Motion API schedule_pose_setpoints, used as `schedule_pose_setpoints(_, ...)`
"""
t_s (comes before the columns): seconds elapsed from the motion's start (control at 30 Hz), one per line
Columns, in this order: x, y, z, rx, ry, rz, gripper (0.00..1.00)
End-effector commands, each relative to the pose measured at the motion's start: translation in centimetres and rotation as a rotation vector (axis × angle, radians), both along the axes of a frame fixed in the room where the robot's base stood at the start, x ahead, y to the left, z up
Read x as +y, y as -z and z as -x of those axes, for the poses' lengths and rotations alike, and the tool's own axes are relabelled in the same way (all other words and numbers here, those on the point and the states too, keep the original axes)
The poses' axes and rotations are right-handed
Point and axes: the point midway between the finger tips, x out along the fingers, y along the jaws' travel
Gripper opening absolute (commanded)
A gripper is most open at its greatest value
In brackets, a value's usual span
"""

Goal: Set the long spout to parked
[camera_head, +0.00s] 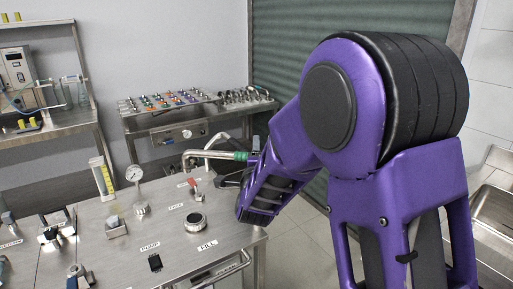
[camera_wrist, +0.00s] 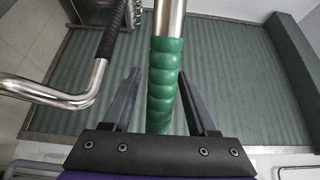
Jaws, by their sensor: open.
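A bent steel spout with a green ribbed grip (camera_head: 238,156) extends over the right part of the steel skid top. In the wrist view the green grip (camera_wrist: 163,90) lies lengthwise between the fingers of my gripper (camera_wrist: 158,73). The fingers are open, one on each side, with a gap visible at the left; contact at the right is unclear. A second bent steel pipe with a black grip (camera_wrist: 112,30) is left of the fingers. No label tells me which spout is the long one. In the head view my arm hides most of my gripper (camera_head: 232,178).
The skid top (camera_head: 180,245) carries a red-handled valve (camera_head: 193,186), a black-ringed knob (camera_head: 196,221), a gauge (camera_head: 135,174) and a black switch (camera_head: 155,262). A steel bench (camera_head: 190,137) with small coloured parts stands behind. A sink (camera_head: 492,215) is at the right.

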Motion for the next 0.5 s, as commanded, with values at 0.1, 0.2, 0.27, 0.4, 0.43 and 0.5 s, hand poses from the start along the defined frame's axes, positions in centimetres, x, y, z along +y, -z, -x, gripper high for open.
schedule_pose_setpoints(0.1,0.0,0.03,0.01,0.0,0.0,0.0,0.59)
schedule_pose_setpoints(0.2,0.0,0.04,0.01,0.0,0.0,0.0,0.59)
schedule_pose_setpoints(0.27,-0.01,0.04,0.01,0.001,0.0,0.0,0.51)
schedule_pose_setpoints(0.4,-0.01,0.04,0.01,0.001,0.0,0.0,0.26)
schedule_pose_setpoints(0.43,-0.01,0.04,0.01,0.001,0.0,0.0,0.21)
schedule_pose_setpoints(0.5,-0.01,0.03,0.0,0.001,0.0,0.0,0.08)
